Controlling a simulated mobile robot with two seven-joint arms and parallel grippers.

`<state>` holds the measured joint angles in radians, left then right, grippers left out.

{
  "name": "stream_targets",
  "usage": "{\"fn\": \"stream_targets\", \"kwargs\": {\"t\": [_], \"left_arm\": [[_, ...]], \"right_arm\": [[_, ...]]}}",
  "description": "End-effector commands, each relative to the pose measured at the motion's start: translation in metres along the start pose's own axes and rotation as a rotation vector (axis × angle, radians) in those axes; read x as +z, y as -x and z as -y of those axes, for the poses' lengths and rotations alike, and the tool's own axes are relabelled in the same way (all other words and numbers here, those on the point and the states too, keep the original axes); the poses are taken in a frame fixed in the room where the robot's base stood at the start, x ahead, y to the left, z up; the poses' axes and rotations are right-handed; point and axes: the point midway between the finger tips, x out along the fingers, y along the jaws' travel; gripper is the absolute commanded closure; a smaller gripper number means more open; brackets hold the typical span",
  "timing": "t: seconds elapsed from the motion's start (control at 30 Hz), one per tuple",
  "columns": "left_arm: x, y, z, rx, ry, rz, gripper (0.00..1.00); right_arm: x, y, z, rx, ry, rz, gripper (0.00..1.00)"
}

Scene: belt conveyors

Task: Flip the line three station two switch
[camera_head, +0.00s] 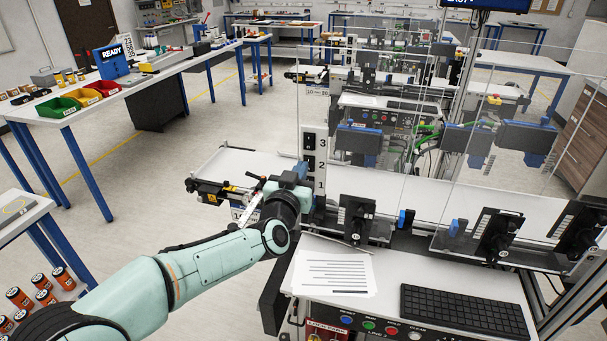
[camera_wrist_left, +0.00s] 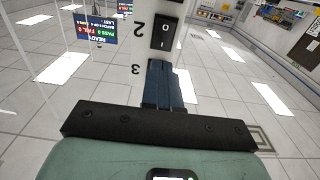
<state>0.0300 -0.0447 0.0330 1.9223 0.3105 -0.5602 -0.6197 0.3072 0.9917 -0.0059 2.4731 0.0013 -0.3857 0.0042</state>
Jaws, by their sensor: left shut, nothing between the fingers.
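A narrow white switch post (camera_head: 310,147) stands at the middle of the head view, with black rocker switches beside the numbers 3, 2 and 1, top to bottom. The station two switch (camera_head: 309,162) is the middle one. In the left wrist view the numbers are upside down, and the black rocker (camera_wrist_left: 166,34) beside the 2 shows its 0 and I marks; which side is pressed is unclear. My left gripper (camera_head: 301,170) is at the post's lower part. Its blue fingers (camera_wrist_left: 162,82) are shut and empty, near the 3 in the wrist view, covering that switch. My right gripper is out of view.
A paper sheet (camera_head: 333,270) and a black keyboard (camera_head: 467,312) lie on the console at the front. Clear upright panels (camera_head: 385,110) stand right of the post. A conveyor end (camera_head: 222,178) lies left of it. Open floor (camera_head: 150,195) lies further left.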

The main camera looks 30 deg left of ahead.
Motion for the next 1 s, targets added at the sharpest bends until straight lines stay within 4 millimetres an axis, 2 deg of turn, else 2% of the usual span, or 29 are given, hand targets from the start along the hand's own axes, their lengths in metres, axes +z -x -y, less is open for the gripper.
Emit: {"fn": "stream_targets", "kwargs": {"t": [0.03,0.1,0.3,0.43,0.63,1.0], "left_arm": [[0.001,0.000,0.002,0.000,0.000,0.002,1.00],[-0.002,0.023,0.002,0.001,0.001,0.001,1.00],[-0.009,0.067,0.002,0.000,-0.001,0.002,1.00],[-0.012,0.086,0.002,0.000,-0.001,0.003,1.00],[-0.013,0.099,0.001,0.001,-0.001,0.005,1.00],[-0.013,0.099,0.001,0.002,-0.001,0.005,1.00]], "right_arm": [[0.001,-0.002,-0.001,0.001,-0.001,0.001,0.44],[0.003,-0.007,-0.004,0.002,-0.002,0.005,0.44],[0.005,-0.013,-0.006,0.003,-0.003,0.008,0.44],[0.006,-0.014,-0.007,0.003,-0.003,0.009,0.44],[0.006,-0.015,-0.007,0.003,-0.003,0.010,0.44],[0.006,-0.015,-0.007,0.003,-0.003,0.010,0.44]]}}
